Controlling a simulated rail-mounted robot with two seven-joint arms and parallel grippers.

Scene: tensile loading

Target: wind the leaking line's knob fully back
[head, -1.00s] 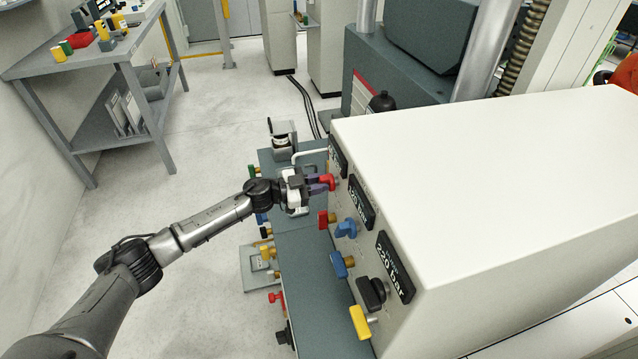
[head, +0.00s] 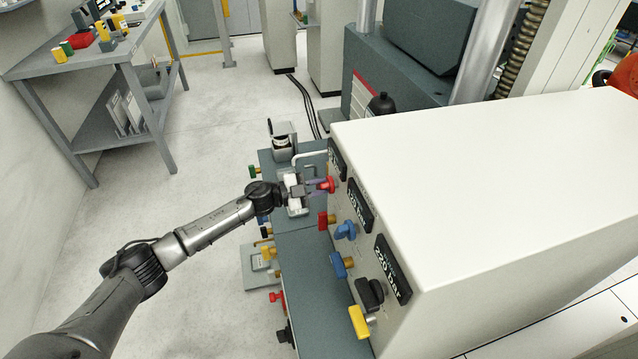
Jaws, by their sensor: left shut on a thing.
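A large white cabinet (head: 480,150) has a front panel with several knobs and dark displays. My left gripper (head: 318,186) is shut on the red knob (head: 328,184), the farthest one I see on the panel. The fingers partly hide that knob. A blue knob (head: 346,230) and a black knob (head: 369,292) sit nearer on the same panel. The nearest display (head: 392,268) reads 220 bar. The middle display (head: 360,206) is hard to read, and the far display (head: 337,160) is seen too steeply to read. No leak can be made out. My right gripper is not in view.
Below the knobs, red (head: 324,220), blue (head: 339,264) and yellow (head: 359,322) handles stick out from the panel. A grey-green ledge (head: 305,260) runs beneath. A grey workbench (head: 110,60) stands at the far left, with clear floor between.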

